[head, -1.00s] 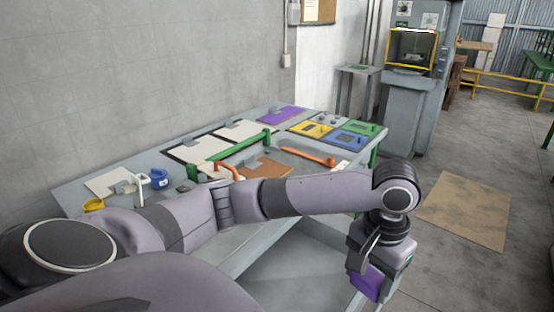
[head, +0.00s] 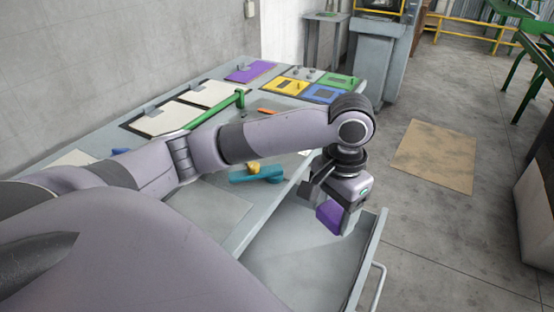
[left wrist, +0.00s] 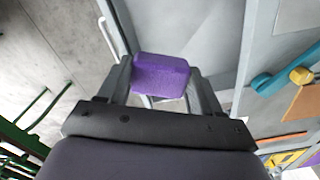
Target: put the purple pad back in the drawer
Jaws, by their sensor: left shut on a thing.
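The purple pad (head: 330,215) is a small block held in my left gripper (head: 334,208), which is shut on it. The pad also shows between the two fingers in the left wrist view (left wrist: 160,76). The open drawer (head: 300,262) is pulled out from the workbench, with a handle on its front. In the head view the gripper and pad are over the drawer, near its far right end. How high the pad is above the drawer floor is hard to tell. The visible part of the drawer floor looks bare. My right gripper is not in view.
The workbench (head: 215,178) carries a teal tool with a yellow knob (head: 256,174), white boards, a green bar (head: 213,110) and coloured panels. Brown cardboard (head: 435,155) lies on the floor to the right. A wall stands behind the bench.

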